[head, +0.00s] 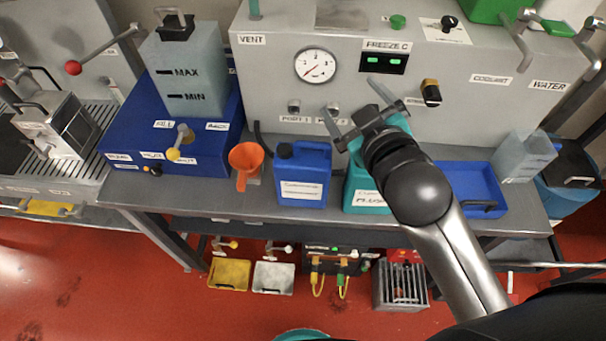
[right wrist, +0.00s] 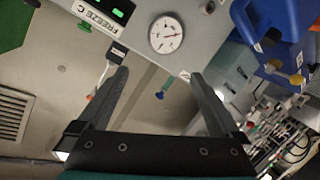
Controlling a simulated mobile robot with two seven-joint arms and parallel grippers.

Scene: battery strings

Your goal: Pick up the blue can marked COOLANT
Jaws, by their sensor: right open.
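The blue can (head: 303,175) with white labels stands upright on the grey bench in the head view, right of an orange funnel. Its label print is too blurred to read surely. My right gripper (head: 352,95) is open and empty, above and to the right of the can, in front of the gauge panel. It is apart from the can. My left gripper is not in view.
A teal can (head: 362,190) stands just right of the blue can, partly behind my right arm. The orange funnel (head: 246,160) and a blue box (head: 190,150) under a clear tank are to the left. A blue tray (head: 475,180) lies to the right.

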